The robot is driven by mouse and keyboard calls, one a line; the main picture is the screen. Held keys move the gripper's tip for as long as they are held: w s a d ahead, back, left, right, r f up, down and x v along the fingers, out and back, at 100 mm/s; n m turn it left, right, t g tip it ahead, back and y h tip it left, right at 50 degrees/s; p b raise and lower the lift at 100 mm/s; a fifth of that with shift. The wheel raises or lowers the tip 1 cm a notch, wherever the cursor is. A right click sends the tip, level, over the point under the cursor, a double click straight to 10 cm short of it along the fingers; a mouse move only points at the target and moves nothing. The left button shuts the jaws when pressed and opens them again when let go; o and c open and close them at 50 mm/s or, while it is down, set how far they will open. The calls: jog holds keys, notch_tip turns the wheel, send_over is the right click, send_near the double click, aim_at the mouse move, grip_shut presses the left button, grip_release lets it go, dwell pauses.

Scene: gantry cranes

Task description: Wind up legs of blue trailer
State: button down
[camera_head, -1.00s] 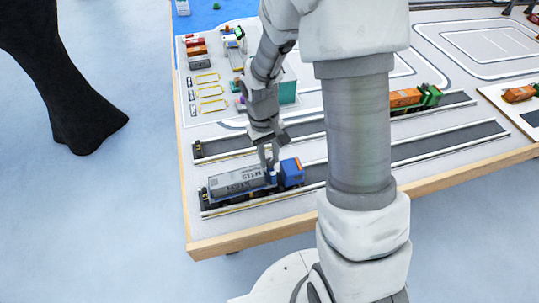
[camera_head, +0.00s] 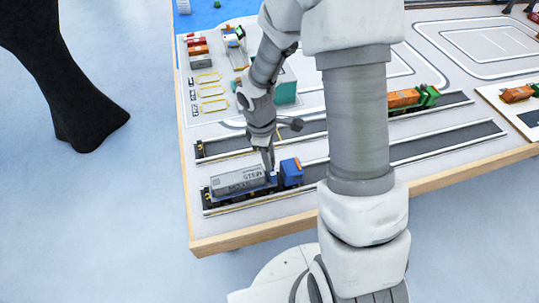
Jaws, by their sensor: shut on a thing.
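The blue trailer (camera_head: 208,195) stands in the near lane at the table's front left, carrying a grey container (camera_head: 238,181) with dark lettering. A blue truck cab (camera_head: 291,172) with an orange patch stands at its right end. My gripper (camera_head: 270,172) points down at the gap between the container and the cab. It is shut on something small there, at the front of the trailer. The trailer's legs and the thing between my fingers are too small and covered to make out.
A second dark lane (camera_head: 225,148) runs behind. A teal block (camera_head: 285,90) and small parked vehicles (camera_head: 197,46) are at the back. The table's wooden edge (camera_head: 250,235) is close in front.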

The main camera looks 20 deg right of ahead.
jog(key=shift+n, duration=0.6)
jog(key=c, duration=0.6)
grip_release()
notch_tip(320, 180, up, 17)
jog(key=a+p, duration=0.2)
jog(key=p, duration=0.1)
jog(key=shift+w+r, duration=0.15)
jog(key=shift+w, duration=0.05)
